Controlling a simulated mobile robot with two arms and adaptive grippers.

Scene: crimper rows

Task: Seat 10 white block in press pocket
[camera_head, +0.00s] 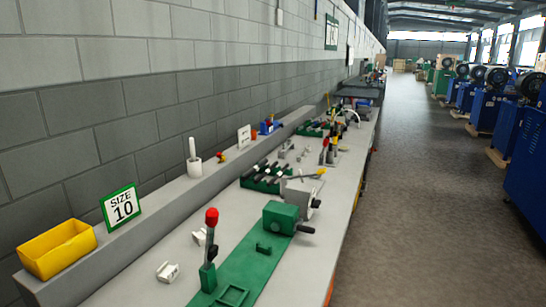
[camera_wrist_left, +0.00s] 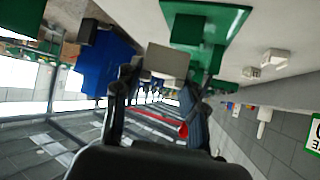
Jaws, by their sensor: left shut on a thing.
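My left gripper (camera_wrist_left: 158,88) is shut on a white block (camera_wrist_left: 167,60), which sits between its fingertips in the left wrist view. A green press plate (camera_wrist_left: 225,12) lies beyond the block there. In the head view the green press plate (camera_head: 262,268) carries a square pocket frame (camera_head: 232,295) near its front and a lever (camera_head: 209,250) with a red knob. Neither gripper shows in the head view. Loose white blocks (camera_head: 167,271) lie on the bench left of the plate. Whether the held block touches the press cannot be told.
A size 10 sign (camera_head: 121,207) and a yellow bin (camera_head: 58,248) stand on the ledge by the wall. A green crank machine (camera_head: 282,217) stands behind the lever. A green rack (camera_head: 262,178) is farther along the bench. The floor aisle at right is clear.

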